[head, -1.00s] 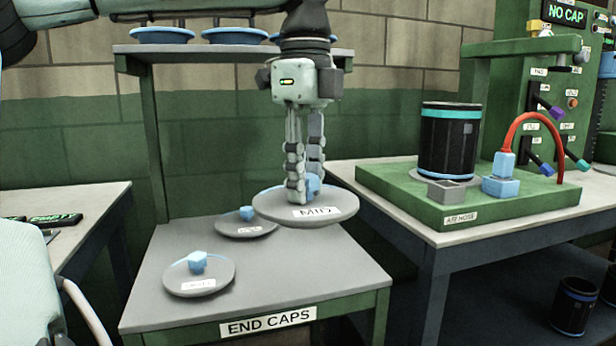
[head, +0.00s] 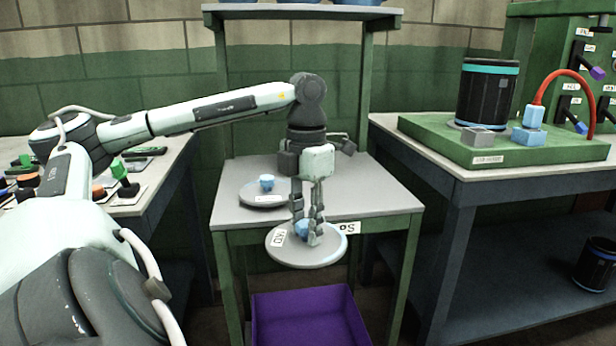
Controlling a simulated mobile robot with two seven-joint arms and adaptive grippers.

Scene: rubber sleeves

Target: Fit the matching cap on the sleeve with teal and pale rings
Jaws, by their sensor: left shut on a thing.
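My left gripper (head: 308,225) is shut on the blue knob of a round grey cap (head: 275,252) with a white label. The cap hangs roughly level off the front of the end-cap table (head: 375,195), hiding part of its sign. Another grey cap (head: 262,200) with a blue knob lies on that table, behind the gripper. A black sleeve (head: 486,95) with a teal ring and a blue rim stands upright on the green board at right, its top uncapped. I cannot make out a pale ring on it. My right gripper is out of view.
The green board (head: 550,150) also carries a grey block (head: 478,139), a blue block (head: 528,136) and a red hose (head: 562,75). A purple bin (head: 310,325) sits below the held cap. Another dark sleeve (head: 597,262) stands low at right.

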